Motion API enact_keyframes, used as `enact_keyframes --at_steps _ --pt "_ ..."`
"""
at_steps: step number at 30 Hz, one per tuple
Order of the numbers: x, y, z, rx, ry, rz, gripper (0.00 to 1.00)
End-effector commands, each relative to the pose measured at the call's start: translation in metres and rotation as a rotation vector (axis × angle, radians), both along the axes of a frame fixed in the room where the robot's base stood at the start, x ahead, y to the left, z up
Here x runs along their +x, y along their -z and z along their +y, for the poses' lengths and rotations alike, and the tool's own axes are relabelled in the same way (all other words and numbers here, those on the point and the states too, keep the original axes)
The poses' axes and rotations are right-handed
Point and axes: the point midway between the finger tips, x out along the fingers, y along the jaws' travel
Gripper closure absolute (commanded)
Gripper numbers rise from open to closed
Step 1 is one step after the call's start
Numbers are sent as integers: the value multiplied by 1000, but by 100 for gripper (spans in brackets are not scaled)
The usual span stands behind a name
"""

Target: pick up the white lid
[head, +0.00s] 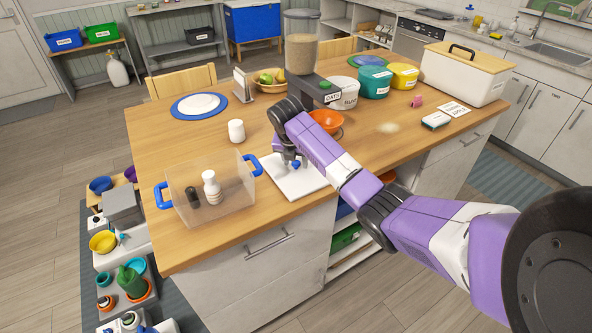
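The white lid (305,184) appears to be the flat white square piece lying on the wooden island top, right of the clear bin. A small blue part (296,164), perhaps its knob, shows at its middle. My gripper (291,160) points down directly over the lid, with its fingers at or just above the blue part. The fingers are small and partly hidden by my wrist. I cannot tell whether they touch or grip the blue part. My purple arm crosses the right side of the lid's surroundings.
A clear bin (183,204) with blue handles stands left of the lid, with a white bottle and a dark item inside. A white jar (236,130) stands behind. An orange bowl (326,121) and a food dispenser (301,52) stand beyond my arm. The front-edge wood near the lid is clear.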

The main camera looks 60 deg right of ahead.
Motion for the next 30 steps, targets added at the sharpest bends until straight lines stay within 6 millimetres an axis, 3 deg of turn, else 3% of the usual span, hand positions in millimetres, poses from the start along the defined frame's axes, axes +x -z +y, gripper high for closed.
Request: enact_keyframes --at_steps 1,6,20,26,30 --pt "0 0 0 0 0 0 66" --pt "0 0 0 0 0 0 99" --pt "1 -6 -1 -1 0 -3 100" --pt "1 -30 -1 -4 -1 -4 100" --pt "2 -61 -1 -6 -2 -6 100"
